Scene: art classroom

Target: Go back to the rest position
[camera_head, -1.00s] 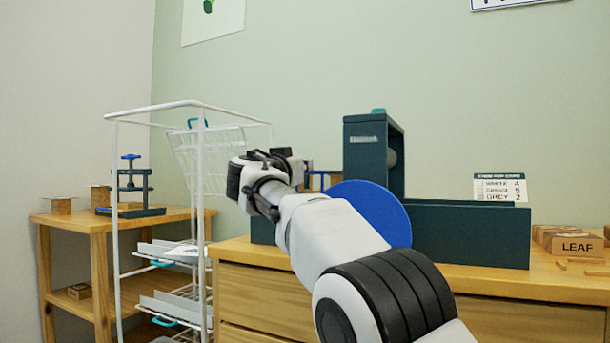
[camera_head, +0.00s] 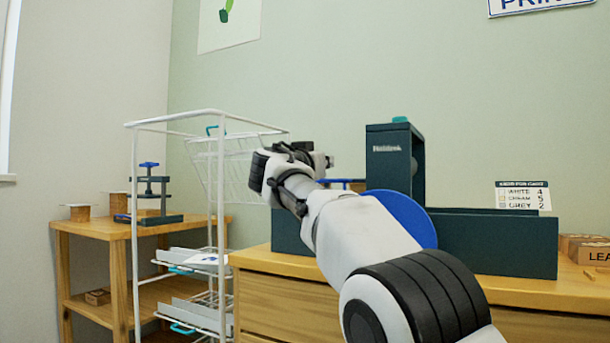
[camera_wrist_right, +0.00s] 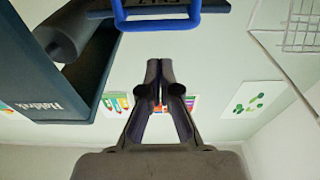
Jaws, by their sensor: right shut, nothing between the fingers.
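My right gripper (camera_head: 324,160) is shut and empty. It is held in the air in front of the wall, between the white wire rack and the dark teal press in the head view. My white and black right arm reaches up from the lower right and covers part of the press. In the right wrist view the gripper's fingers (camera_wrist_right: 161,92) are together with nothing held, and the wall is behind them. My left gripper is not in view.
A white wire rack (camera_head: 138,230) stands left of a wooden cabinet (camera_head: 265,300). The dark teal press (camera_head: 500,245), with a blue disc (camera_head: 405,215), stands on the cabinet, also close in the wrist view (camera_wrist_right: 45,85). A wooden side table (camera_head: 90,228) holds a small press (camera_head: 150,192).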

